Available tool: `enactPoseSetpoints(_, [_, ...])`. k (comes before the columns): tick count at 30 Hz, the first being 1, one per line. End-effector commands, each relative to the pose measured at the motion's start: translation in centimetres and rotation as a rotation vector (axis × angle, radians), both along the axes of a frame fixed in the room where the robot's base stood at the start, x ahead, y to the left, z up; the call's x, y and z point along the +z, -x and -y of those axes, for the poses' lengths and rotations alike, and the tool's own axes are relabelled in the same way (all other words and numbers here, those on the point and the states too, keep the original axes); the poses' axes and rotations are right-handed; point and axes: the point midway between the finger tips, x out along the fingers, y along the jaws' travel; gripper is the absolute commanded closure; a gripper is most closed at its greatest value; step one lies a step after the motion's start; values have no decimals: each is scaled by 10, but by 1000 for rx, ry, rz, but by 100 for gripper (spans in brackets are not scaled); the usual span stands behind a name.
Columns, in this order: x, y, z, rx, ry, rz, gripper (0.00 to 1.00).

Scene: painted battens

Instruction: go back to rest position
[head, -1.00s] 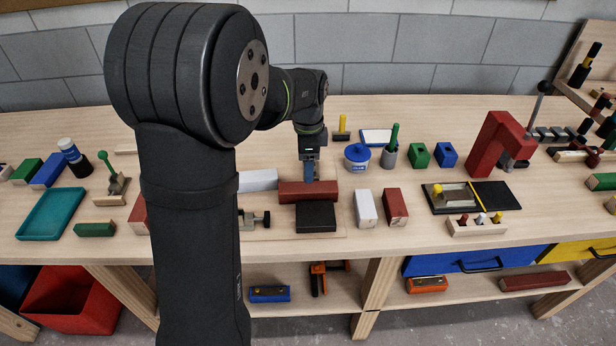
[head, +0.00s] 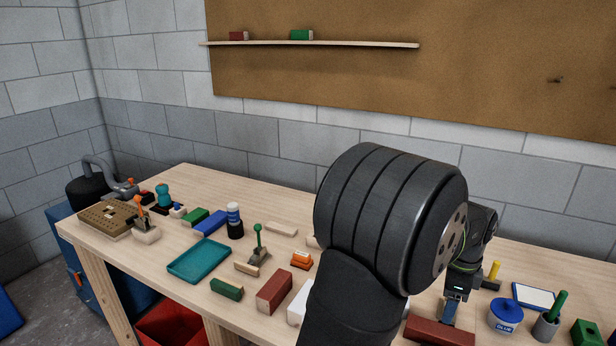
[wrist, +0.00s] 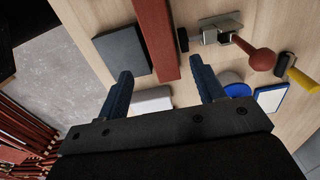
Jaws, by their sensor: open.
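My gripper (head: 447,312) is low in the head view, with its blue fingers just above or behind a red batten (head: 440,332). In the wrist view, my gripper (wrist: 160,70) has its two blue fingers spread wide with nothing clamped between them. The red batten (wrist: 157,40) lies past the fingertips, running up out of the picture. A dark block (wrist: 122,53) is left of it and a white block (wrist: 152,100) shows between the fingers. The gap from fingers to batten cannot be judged.
A glue tub (head: 506,316), a green-handled cup (head: 547,322) and a white-topped blue pad (head: 533,296) stand right of my gripper. A teal tray (head: 199,260), a bottle (head: 235,221) and several blocks lie on the left. The left bench edge is visible.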

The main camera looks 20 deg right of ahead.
Motion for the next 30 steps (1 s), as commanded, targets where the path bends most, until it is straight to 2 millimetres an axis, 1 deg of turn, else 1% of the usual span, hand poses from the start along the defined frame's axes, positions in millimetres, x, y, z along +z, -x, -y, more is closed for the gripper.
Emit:
enactPoseSetpoints(1, [-11,0,0,0,-3,-1,38])
enactPoseSetpoints(3, [-26,0,-1,0,-4,-2,38])
enactPoseSetpoints(14, [-97,0,-1,0,-3,-1,38])
enactPoseSetpoints(15, [-85,0,1,0,4,3,38])
enactPoseSetpoints(16, [-79,0,1,0,5,2,38])
enactPoseSetpoints(21, [-60,0,0,0,3,1,38])
enactPoseSetpoints(25, [-53,0,0,0,1,1,38])
enactPoseSetpoints(30, [-51,0,0,0,0,0,38])
